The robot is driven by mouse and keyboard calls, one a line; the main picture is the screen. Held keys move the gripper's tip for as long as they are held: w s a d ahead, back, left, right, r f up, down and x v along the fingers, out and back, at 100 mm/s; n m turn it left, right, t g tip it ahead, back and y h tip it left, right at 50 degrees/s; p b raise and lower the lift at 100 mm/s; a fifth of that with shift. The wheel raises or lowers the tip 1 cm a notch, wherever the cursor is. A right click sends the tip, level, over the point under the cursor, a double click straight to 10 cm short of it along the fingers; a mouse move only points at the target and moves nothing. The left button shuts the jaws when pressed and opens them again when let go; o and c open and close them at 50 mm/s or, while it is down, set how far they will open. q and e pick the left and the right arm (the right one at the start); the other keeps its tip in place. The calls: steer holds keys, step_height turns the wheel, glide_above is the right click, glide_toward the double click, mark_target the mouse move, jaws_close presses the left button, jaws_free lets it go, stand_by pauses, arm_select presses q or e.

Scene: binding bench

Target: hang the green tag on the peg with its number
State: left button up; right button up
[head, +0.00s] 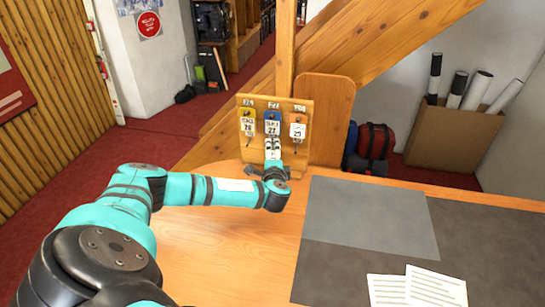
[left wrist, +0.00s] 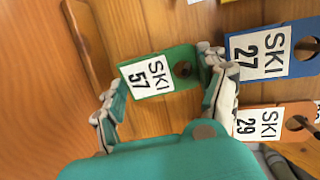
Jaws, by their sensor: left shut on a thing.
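The green tag (left wrist: 158,57) carries a white label reading SKI 57 and has a dark hole at its right end in the left wrist view. My left gripper (left wrist: 164,80) is shut on it, one finger at each end. In the head view my left gripper (head: 272,146) is in front of the lower middle of the wooden peg board (head: 260,155); the green tag cannot be made out there. A yellow tag (head: 247,122), a blue tag (head: 272,116) and an orange tag (head: 298,119) hang in a row on the board. The number signs above them are too small to read surely. My right gripper is out of view.
In the left wrist view the blue tag (left wrist: 282,58), reading 27, and the orange tag (left wrist: 291,111), reading 29, are close to the right finger. A grey mat (head: 370,215) and paper sheets (head: 435,288) lie on the wooden bench (head: 215,235).

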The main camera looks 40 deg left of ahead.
arm_select(q)
steer(key=o, duration=0.8)
steer(key=v, duration=1.2)
